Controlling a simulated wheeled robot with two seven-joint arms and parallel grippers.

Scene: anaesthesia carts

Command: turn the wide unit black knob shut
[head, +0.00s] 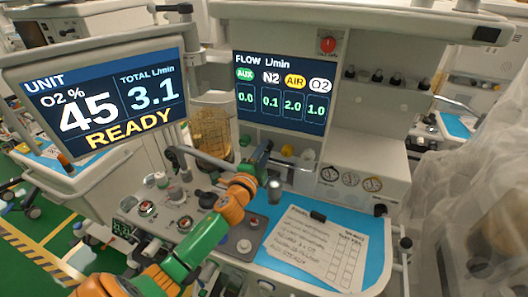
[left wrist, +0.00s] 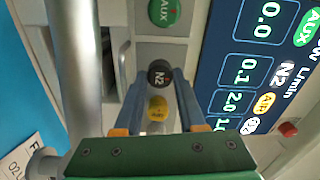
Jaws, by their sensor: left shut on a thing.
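The black knob (left wrist: 159,75), marked N2, sits between the two fingertips of my left gripper (left wrist: 161,82) in the left wrist view. The gripper is shut on it. In the head view my left gripper (head: 262,158) is against the panel under the flow display (head: 284,92), and it hides the black knob. The flow display reads AUX 0.0, N2 0.1, AIR 2.0 and O2 1.0. The unit display (head: 105,98) reads O2 45 %, total 3.1 L/min and READY. My right gripper is not in view.
The green AUX knob (left wrist: 165,12) and a yellow knob (left wrist: 157,108) flank the black one closely. A grey upright cylinder (head: 275,191) stands near my gripper. A blue work surface (head: 362,272) with a paper chart (head: 317,246) lies below. Gauges (head: 350,179) are at the right.

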